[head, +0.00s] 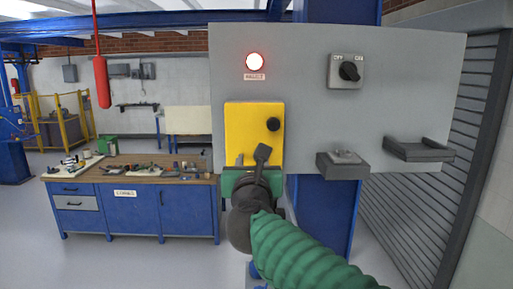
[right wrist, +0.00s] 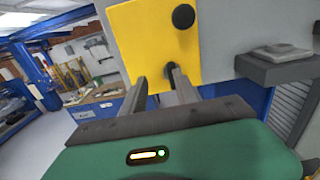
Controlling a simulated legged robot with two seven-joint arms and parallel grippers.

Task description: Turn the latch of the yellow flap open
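The yellow flap (head: 242,130) is on the grey panel, under a lit lamp, and appears closed. Its latch is a round black knob (head: 273,124) near the right edge. The flap (right wrist: 150,40) and the knob (right wrist: 183,16) also show in the right wrist view. My right gripper (head: 252,157) is in front of the flap's lower part, below the knob and not touching it. In the right wrist view its two fingers (right wrist: 157,80) stand apart with nothing between them. Whether the fingertips touch the flap cannot be told. My left gripper is not in view.
The grey panel (head: 310,100) carries a lit lamp (head: 255,62), a rotary switch (head: 347,71) and two dark ledges, one a small box (head: 343,165) and one a tray (head: 418,149). A blue workbench (head: 135,205) with tools stands at left. A shutter is at right.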

